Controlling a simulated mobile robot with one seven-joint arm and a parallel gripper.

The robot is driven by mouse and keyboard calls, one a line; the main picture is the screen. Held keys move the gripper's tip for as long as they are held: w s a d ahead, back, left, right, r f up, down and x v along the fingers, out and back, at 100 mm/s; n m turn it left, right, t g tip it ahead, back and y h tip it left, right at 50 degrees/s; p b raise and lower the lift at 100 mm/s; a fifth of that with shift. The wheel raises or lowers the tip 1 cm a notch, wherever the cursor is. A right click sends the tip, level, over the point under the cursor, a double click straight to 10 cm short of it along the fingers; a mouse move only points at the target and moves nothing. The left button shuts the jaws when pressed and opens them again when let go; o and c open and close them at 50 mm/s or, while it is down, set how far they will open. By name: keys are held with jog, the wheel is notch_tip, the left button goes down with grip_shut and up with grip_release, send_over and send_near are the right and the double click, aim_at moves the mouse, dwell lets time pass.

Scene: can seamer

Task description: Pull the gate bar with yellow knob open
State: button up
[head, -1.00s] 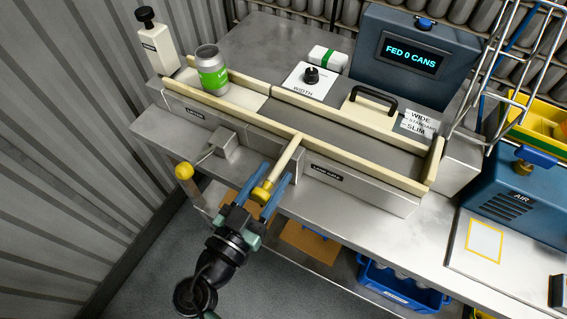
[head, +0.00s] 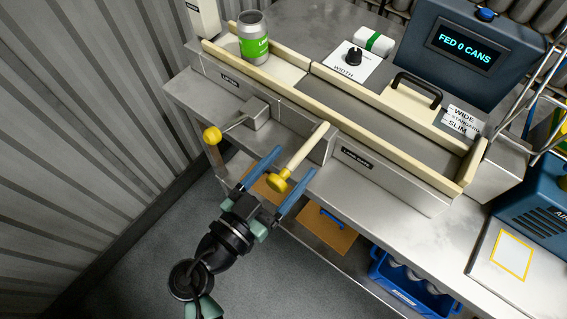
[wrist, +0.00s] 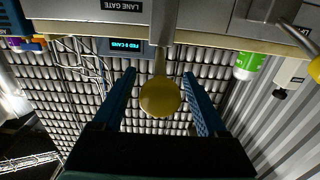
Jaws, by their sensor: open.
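The gate bar (head: 306,151) is a cream rod that sticks out from the front of the block labelled LANE GATE. Its yellow knob (head: 278,182) is at the near end. My gripper (head: 296,162) is open, with its blue fingers on either side of the knob and the tips reaching past it along the bar. In the wrist view the knob (wrist: 160,97) sits between the fingers (wrist: 159,74), with a visible gap on each side.
A second yellow knob (head: 212,135), on the LIFTER lever, is left of my gripper. A green-labelled can (head: 254,40) stands at the lane's left end. A blue crate (head: 405,282) is below the bench (head: 440,228). Open floor lies at lower left.

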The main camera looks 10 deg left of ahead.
jog(key=b+v, duration=0.3)
jog(key=v, duration=1)
dwell(0.4)
